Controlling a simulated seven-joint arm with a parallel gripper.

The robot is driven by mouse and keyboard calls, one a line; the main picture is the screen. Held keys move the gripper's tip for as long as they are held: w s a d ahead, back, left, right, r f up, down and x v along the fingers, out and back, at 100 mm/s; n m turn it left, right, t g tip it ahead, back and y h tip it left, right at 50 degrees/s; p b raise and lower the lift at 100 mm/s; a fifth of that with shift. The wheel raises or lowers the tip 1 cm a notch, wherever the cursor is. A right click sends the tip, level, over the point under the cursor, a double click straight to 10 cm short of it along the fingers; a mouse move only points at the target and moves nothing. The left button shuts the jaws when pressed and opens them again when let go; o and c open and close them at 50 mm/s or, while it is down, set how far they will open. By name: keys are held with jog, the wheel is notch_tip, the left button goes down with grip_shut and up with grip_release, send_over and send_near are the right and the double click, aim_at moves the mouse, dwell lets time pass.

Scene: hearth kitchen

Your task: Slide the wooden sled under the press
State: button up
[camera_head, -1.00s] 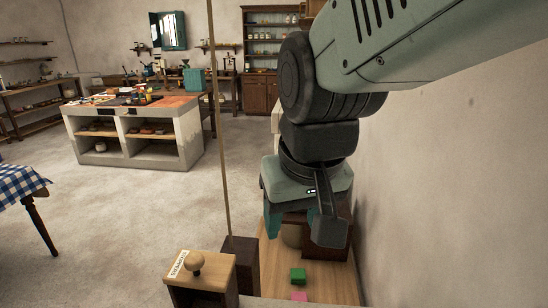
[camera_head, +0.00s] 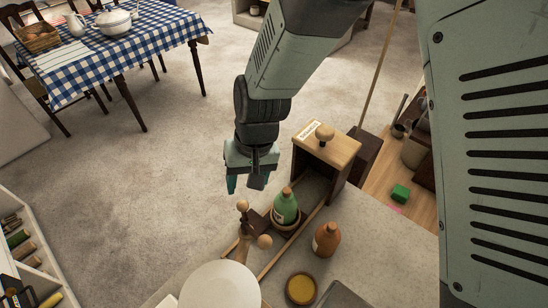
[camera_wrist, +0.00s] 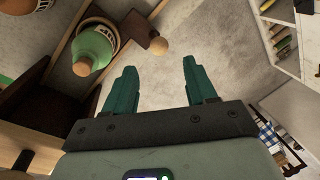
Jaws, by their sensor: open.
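The wooden sled (camera_head: 257,222) is a dark plate between two light wooden rails on the grey counter. It carries a green bottle (camera_head: 285,207) upright in a round holder, with a pale knob (camera_head: 243,205) at its near-left end. The sled plate (camera_wrist: 133,27) and bottle (camera_wrist: 93,48) also show in the wrist view. The press (camera_head: 340,155) is a wooden box with a labelled top and a round knob, at the far end of the rails. The bottle stands just in front of it. My gripper (camera_head: 244,185) is open and empty, left of the press and apart from the sled.
An orange-brown bottle (camera_head: 326,239) and a yellow round dish (camera_head: 301,288) stand right of the rails. Another pale knob (camera_head: 264,241) is near the rails' front end. A large white round object (camera_head: 220,287) is in front. A thin pole (camera_head: 380,70) rises behind the press.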

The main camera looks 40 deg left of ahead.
aim_at(243, 202)
jog(key=f, duration=0.5)
jog(key=s+f, duration=0.1)
jog(key=f, duration=0.1)
jog(key=shift+s+a+f, duration=0.1)
jog(key=shift+a+f, duration=0.2)
jog(key=shift+a, duration=0.1)
jog(key=shift+c, duration=0.3)
grip_shut()
